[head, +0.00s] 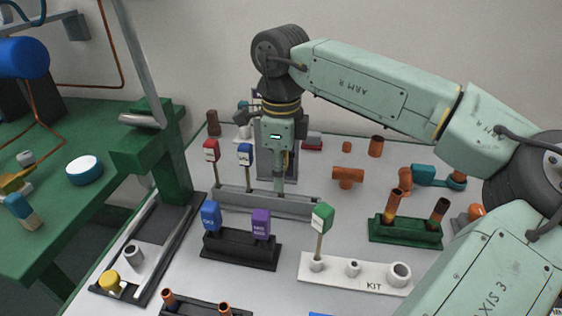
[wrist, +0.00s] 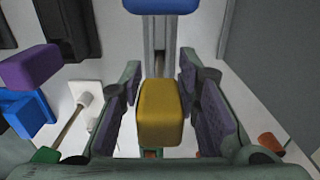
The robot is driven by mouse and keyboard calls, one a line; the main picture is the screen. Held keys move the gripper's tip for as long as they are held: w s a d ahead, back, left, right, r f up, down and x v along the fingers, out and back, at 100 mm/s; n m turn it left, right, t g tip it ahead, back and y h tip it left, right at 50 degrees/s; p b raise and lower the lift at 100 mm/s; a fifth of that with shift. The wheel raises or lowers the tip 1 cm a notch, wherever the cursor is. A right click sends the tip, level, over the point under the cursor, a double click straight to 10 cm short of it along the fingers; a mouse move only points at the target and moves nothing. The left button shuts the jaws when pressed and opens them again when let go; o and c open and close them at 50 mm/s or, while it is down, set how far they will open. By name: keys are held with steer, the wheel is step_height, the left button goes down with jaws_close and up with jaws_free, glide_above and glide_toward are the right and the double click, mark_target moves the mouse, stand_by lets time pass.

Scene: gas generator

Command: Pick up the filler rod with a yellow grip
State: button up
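The filler rod's yellow grip (wrist: 158,112) shows in the wrist view, between the two fingers of my gripper (wrist: 160,115). A gap shows on each side of it, so the fingers are open around the grip and do not appear to touch it. In the head view my gripper (head: 279,165) points down over the right part of the long grey rack (head: 235,203). The yellow grip is hidden behind the gripper there, and I cannot make out the rod's lower end.
Red (head: 211,151) and blue (head: 245,154) grips stand left of my gripper. In front are a black holder (head: 240,250) with blue and purple grips, and a white KIT holder (head: 335,270) with a green grip. A green holder (head: 405,232) stands right.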

jaws_close()
stand_by(0.3)
steer(key=shift+r, duration=0.1)
